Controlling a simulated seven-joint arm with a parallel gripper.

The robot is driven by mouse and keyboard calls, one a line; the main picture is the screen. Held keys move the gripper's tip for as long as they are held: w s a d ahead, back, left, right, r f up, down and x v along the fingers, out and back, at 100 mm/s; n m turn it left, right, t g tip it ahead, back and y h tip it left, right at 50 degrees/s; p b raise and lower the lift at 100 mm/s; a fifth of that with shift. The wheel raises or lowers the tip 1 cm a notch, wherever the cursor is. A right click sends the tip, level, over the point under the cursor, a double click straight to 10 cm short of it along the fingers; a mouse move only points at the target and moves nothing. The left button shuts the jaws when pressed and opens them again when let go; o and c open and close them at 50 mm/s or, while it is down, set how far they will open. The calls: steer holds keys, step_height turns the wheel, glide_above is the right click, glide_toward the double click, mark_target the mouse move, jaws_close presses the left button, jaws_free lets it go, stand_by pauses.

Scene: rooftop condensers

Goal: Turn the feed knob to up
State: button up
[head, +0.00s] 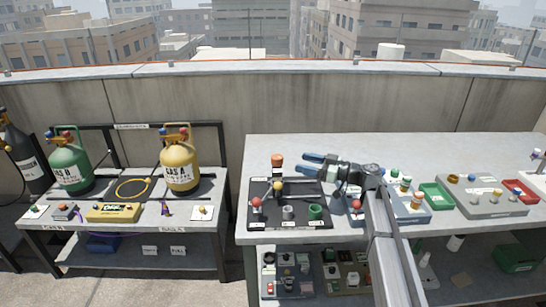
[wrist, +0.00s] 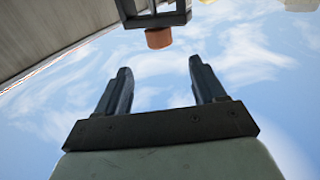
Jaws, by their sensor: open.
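A black panel (head: 262,214) lies on the right-hand table. The labels are too small to read, so I cannot tell which is the feed knob. My gripper (head: 306,164) is open and empty, above the panel, fingers pointing left just right of the orange-brown knob. In the wrist view, an orange-brown piece (wrist: 158,38) in a dark frame shows beyond the open fingers (wrist: 158,75), apart from them.
Right of my arm are a blue-grey box (head: 412,213) with several knobs, a green tray (head: 436,196), a grey panel (head: 486,208) and a red tray (head: 520,191). A left-hand table holds green (head: 68,165) and yellow (head: 180,165) gas cylinders. The right table's back is clear.

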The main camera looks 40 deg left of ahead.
mark_target(273, 157)
steer(key=x, duration=1.2)
steer(key=shift+a, duration=0.1)
steer(key=shift+c, duration=0.4)
steer(key=c, duration=0.9)
steer(key=shift+n+g, duration=0.3)
steer(key=shift+g, duration=0.2)
steer(key=shift+n+g+h, duration=0.6)
steer(key=shift+g, duration=0.2)
steer(key=n+g+h, duration=0.2)
steer(key=g, duration=0.1)
steer(key=shift+s+n, duration=0.1)
steer(key=shift+n, duration=0.2)
steer(key=shift+s+d+n+g+h, duration=0.15)
steer(key=shift+n+g+h, duration=0.9)
steer(key=shift+h, duration=0.4)
steer(key=shift+s+d+n+g+h, duration=0.15)
steer(key=shift+n+g+h, duration=0.9)
steer(key=shift+h, duration=0.4)
steer(key=shift+d, duration=0.1)
